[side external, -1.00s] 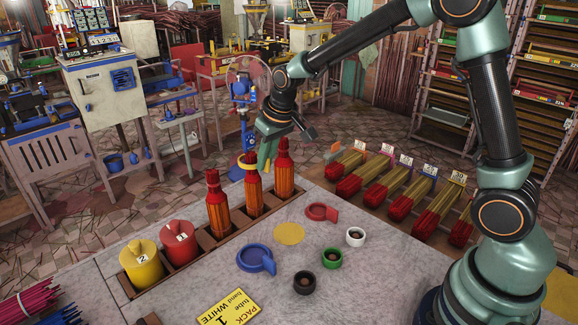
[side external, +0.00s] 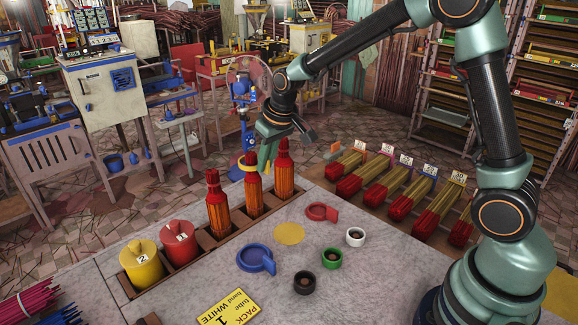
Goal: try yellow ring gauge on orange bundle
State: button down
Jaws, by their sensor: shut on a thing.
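Three upright bundles with red tops and orange lower parts stand in a brown slotted rack (side external: 231,241) along the table's far left edge. The middle bundle (side external: 254,195) has the yellow ring gauge (side external: 249,167) at its narrow top. The ring looks to be around the tip, but how far down it sits is hard to tell. My gripper (side external: 263,160) is shut on the ring gauge from above and behind, and the fingertips are partly hidden by the bundles. The other bundles are at the left (side external: 217,205) and right (side external: 284,170).
A blue ring gauge (side external: 257,259) and a red ring gauge (side external: 321,212) lie on the table beside a yellow disc (side external: 289,234). Yellow (side external: 142,268) and red (side external: 180,246) canisters stand left.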

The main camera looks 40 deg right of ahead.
jog(key=shift+f, duration=5.25)
jog(key=shift+r, duration=8.6)
